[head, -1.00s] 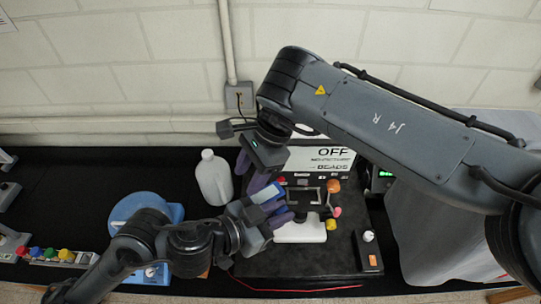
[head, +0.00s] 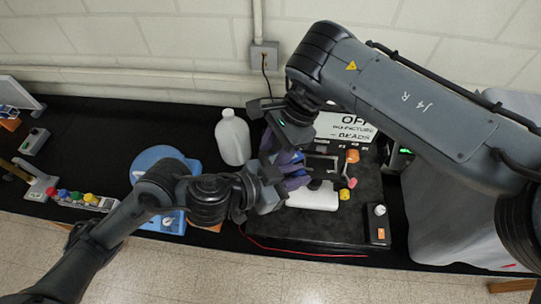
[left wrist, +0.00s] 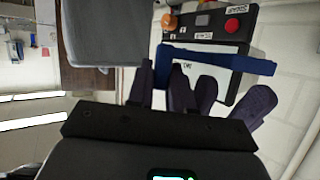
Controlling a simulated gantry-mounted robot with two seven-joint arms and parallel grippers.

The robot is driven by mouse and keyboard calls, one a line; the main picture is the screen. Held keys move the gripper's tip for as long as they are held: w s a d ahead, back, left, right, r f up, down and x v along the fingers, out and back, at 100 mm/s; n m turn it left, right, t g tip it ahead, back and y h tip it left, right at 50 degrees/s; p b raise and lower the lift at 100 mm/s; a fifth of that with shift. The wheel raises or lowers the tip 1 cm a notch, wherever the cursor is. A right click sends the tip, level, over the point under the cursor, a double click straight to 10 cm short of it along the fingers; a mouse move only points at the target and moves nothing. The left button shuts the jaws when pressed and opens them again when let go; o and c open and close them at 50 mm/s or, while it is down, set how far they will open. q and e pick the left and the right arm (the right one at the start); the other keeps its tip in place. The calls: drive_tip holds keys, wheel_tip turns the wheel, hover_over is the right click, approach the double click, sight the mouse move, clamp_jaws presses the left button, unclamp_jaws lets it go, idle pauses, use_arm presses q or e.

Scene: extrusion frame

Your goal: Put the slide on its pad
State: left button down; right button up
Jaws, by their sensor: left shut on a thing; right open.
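My left gripper (head: 296,180) is shut on the slide, left of the black machine's bracket in the head view. In the head view only a bit of blue shows between the grippers. My right gripper (head: 275,147) is open, close behind the left one; its fingers are partly hidden and crowd near the slide. I cannot tell whether they touch it. I cannot make out the pad; the grippers cover part of the machine.
The machine has a white base (head: 314,196), a black bracket (head: 322,165) and coloured knobs. A white jug (head: 233,138) stands left of the grippers, a blue round device (head: 160,157) further left. A grey cover (head: 455,215) is at right. A wall is close behind.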

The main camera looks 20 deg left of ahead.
drive_tip(key=shift+x, duration=1.45)
clamp_jaws()
unclamp_jaws()
drive_tip(key=shift+d, duration=0.1)
